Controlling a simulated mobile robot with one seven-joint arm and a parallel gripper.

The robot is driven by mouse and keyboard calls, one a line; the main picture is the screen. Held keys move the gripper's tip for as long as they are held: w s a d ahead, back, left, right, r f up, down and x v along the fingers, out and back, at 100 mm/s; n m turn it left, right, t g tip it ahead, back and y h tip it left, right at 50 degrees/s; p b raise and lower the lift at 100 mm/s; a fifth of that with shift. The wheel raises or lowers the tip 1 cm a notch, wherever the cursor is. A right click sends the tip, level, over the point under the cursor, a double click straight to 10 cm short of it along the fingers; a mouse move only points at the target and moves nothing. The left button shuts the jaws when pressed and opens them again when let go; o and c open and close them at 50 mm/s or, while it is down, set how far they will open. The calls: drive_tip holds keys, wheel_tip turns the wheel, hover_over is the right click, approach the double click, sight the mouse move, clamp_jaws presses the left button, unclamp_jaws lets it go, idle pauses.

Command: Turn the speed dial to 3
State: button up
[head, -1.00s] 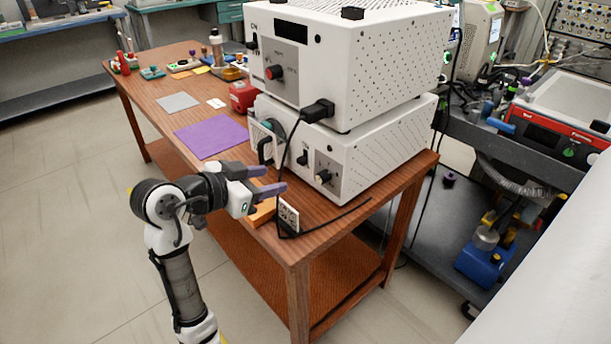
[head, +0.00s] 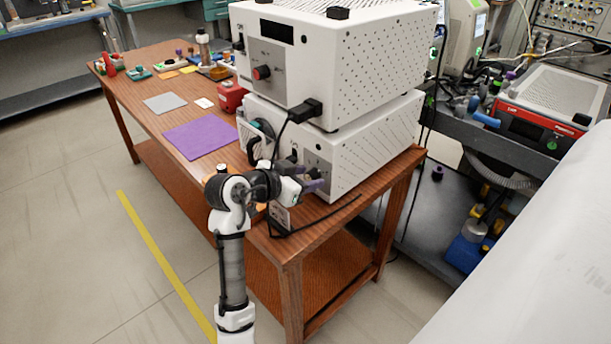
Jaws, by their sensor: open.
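Two white boxy instruments are stacked on the wooden table. The lower instrument (head: 375,140) has a front panel with a dark knob (head: 314,173), now mostly hidden by my gripper. The dial labels and numbers are too small to read. My gripper (head: 308,179) is open, its purple fingertips right at the lower knob. I cannot tell whether the fingers touch it or lie on both sides of it.
A black cable (head: 276,140) hangs from a plug and loops down close to my gripper. A purple mat (head: 200,138) and a red box (head: 230,97) lie on the wooden table (head: 150,98) to the left. A dark side bench (head: 500,145) stands at the right.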

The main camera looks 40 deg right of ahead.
drive_tip(key=shift+d, duration=0.1)
drive_tip(key=c, duration=1)
drive_tip(key=shift+f+b, duration=0.1)
drive_tip(key=shift+b, duration=0.3)
drive_tip(key=m+t+b, duration=0.1)
drive_tip(key=m+b, duration=0.1)
drive_tip(key=b, duration=0.1)
drive_tip(key=shift+s+f, duration=0.1)
drive_tip(key=shift+f, duration=0.05)
drive_tip(key=m+t+b, duration=0.2)
drive_tip(key=shift+s+b, duration=0.1)
drive_tip(key=shift+b, duration=0.3)
drive_tip(key=o, duration=1)
